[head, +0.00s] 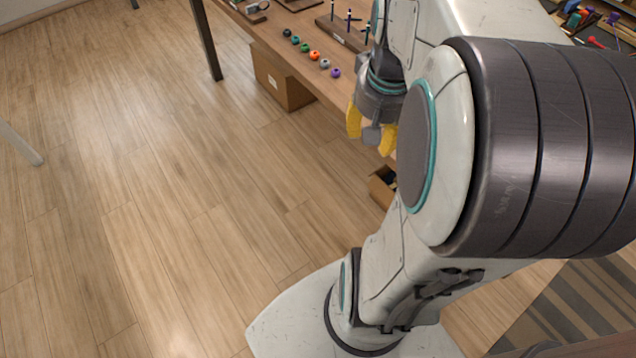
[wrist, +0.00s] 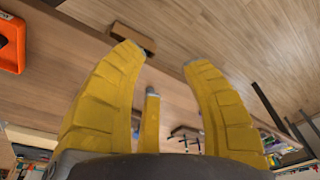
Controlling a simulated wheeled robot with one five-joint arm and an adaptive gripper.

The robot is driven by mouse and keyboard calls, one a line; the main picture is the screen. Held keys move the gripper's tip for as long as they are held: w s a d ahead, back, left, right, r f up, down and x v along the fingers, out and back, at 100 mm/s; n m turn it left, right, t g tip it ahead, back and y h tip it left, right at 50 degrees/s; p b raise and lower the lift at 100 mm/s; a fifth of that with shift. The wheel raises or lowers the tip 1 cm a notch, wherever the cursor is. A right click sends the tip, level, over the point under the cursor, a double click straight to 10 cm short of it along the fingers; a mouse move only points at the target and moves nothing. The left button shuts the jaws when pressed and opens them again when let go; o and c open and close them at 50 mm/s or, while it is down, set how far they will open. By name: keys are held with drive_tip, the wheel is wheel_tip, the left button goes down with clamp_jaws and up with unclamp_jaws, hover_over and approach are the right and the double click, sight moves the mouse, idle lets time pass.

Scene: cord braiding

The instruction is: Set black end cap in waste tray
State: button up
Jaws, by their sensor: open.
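My gripper (head: 371,132) is open, with yellow fingers hanging beside the table's front edge in the head view. In the wrist view my gripper (wrist: 163,62) shows its fingers spread with nothing between them.
The wooden table (head: 262,33) carries a dark stand with upright pegs (head: 340,32) behind the row. A cardboard box (head: 283,82) stands on the floor under the table. My arm hides much of the table at right. The wooden floor (head: 130,180) at left is clear.

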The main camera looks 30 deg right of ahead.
drive_tip(key=s+a+n, duration=0.1)
drive_tip(key=a+n, duration=0.2)
drive_tip(key=a, duration=0.4)
drive_tip(key=s+a+f+n+t+y, duration=0.1)
drive_tip(key=s+a+n, duration=0.1)
drive_tip(key=a+n, duration=0.2)
drive_tip(key=shift+s+a+f+t, duration=0.15)
drive_tip(key=shift+s+a+t, duration=0.15)
drive_tip(key=shift+a, duration=1.45)
wheel_tip(320, 180, up, 5)
drive_tip(key=p, duration=0.4)
drive_tip(key=shift+d+p, duration=0.1)
drive_tip(key=shift+p, duration=0.2)
